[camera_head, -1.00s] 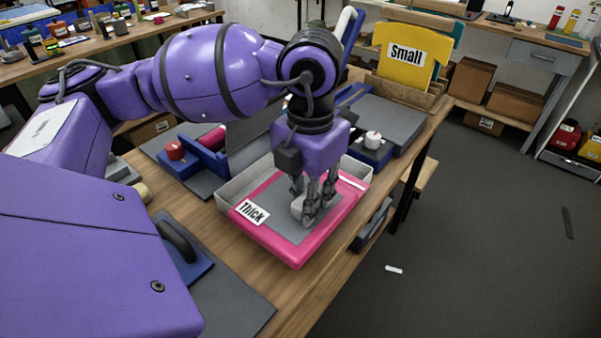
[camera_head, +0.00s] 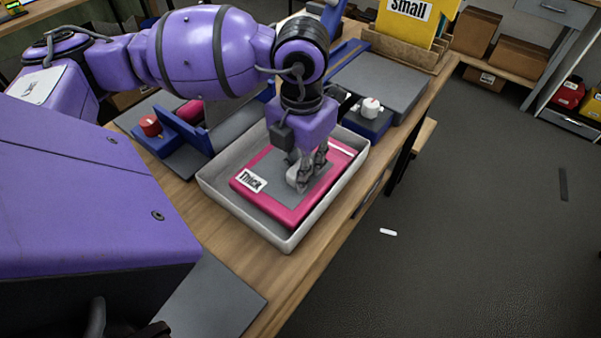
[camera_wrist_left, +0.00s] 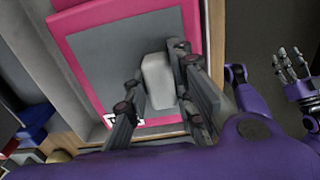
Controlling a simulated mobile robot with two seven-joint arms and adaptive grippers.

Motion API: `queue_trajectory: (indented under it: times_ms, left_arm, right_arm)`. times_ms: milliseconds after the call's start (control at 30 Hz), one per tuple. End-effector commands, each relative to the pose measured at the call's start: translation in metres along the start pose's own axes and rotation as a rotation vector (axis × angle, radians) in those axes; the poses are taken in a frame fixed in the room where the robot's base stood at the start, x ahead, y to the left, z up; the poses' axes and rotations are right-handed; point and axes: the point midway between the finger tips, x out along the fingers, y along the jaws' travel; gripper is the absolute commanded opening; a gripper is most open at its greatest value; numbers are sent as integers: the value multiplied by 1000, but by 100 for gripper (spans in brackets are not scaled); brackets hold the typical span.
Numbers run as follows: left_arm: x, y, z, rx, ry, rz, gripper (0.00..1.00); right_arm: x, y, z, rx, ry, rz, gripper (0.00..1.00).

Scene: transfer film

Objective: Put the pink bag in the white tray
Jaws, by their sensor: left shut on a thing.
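The pink bag (camera_head: 285,214) is a flat rectangle with a grey panel and a white "Thick" label. It lies roughly level within the walls of the white tray (camera_head: 232,212) on the wooden bench. I cannot tell whether it touches the tray floor. My left gripper (camera_head: 303,187) reaches down over the bag, its fingers shut around the pale grey block (camera_wrist_left: 158,80) on the panel. The bag's pink edge (camera_wrist_left: 85,85) also shows in the left wrist view. My right gripper (camera_wrist_left: 290,68) is apart from the bag at the right of that view, fingers spread and empty.
A blue fixture with a red knob (camera_head: 150,125) stands left of the tray. A blue block with a white knob (camera_head: 370,107) stands behind it at right. A grey mat (camera_head: 215,303) lies in front. The bench edge is close on the tray's right.

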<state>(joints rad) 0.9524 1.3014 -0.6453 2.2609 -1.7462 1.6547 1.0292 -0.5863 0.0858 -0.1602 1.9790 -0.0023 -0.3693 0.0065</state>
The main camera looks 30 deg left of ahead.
Motion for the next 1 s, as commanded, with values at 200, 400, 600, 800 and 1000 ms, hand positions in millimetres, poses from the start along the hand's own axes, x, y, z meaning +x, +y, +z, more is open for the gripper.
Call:
queue_trajectory:
  times_ms: [200, 400, 600, 800, 1000]
  left_arm:
    - [29, 0, 0, -1, 2, 0, 0]
    - [32, 0, 0, -1, -1, 0, 0]
    - [35, 0, 0, -1, 1, 0, 27]
    - [34, 0, 0, -1, 1, 0, 42]
    - [34, 0, 0, -1, 0, 0, 42]
  right_arm:
    - [1, -1, -5, 0, 9, -2, 40]
    - [1, -3, -6, 4, 10, -3, 40]
    - [2, -4, -5, 10, 9, -3, 40]
    - [2, -4, -6, 9, 11, -3, 40]
    - [2, -4, -6, 8, 12, -3, 40]
